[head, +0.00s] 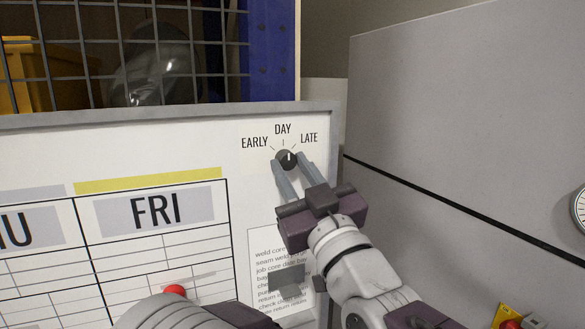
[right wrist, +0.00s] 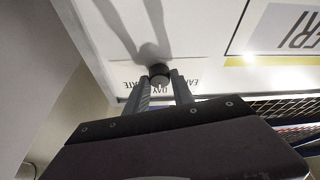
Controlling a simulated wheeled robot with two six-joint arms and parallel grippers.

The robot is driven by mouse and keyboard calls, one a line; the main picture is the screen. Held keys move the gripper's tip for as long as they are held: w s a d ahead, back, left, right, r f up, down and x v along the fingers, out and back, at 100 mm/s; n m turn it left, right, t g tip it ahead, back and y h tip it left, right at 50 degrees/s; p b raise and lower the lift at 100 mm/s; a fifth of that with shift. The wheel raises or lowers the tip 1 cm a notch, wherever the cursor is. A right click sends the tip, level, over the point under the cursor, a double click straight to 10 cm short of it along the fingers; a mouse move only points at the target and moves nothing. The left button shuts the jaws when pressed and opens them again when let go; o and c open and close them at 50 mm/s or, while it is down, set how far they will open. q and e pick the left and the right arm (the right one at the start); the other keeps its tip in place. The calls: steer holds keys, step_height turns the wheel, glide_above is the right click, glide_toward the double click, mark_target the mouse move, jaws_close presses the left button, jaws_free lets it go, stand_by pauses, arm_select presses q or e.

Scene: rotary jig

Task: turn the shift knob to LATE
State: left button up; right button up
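The shift knob (head: 287,160) is a small dark round knob on the white board, below the printed words EARLY, DAY (head: 283,129) and LATE (head: 309,139). Its white mark points nearly straight up, close to DAY. My right gripper (head: 290,161) has one finger on each side of the knob at its tips. The right wrist view also shows the knob (right wrist: 159,74) between the fingertips; I cannot tell whether they press on it. Part of my left arm shows at the bottom of the head view, but its fingers are not visible.
The board (head: 150,150) has a framed edge and a weekday grid with FRI. A printed list (head: 272,247) hangs below the knob. A red round piece (head: 175,290) is on the grid. A grey panel (head: 450,120) stands at right, a wire mesh (head: 150,30) behind.

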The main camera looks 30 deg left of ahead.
steer(key=shift+m, duration=0.3)
jaws_close()
steer(key=shift+s+a+f+m+t+b, duration=0.1)
steer(key=shift+m+t+b, duration=0.2)
steer(key=shift+m+b, duration=0.35)
steer(key=shift+m+t+h, duration=0.5)
steer(key=shift+m+h, duration=0.1)
steer(key=shift+m, duration=0.55)
steer(key=m, duration=0.1)
steer(key=m+t+h+p, duration=0.1)
steer(key=m, duration=0.1)
steer(key=m+h, duration=0.1)
steer(key=shift+s+a+r+m, duration=0.1)
steer(key=shift+r+m, duration=0.15)
steer(key=shift+m, duration=0.15)
steer(key=shift+m+t+h+p, duration=0.5)
steer(key=shift+m+h+p, duration=0.4)
steer(key=shift+m, duration=0.7)
steer(key=shift+m+h, duration=0.3)
steer(key=shift+m, duration=0.1)
steer(key=o, duration=1.1)
jaws_free()
steer(key=shift+a, duration=0.1)
steer(key=shift+f, duration=0.1)
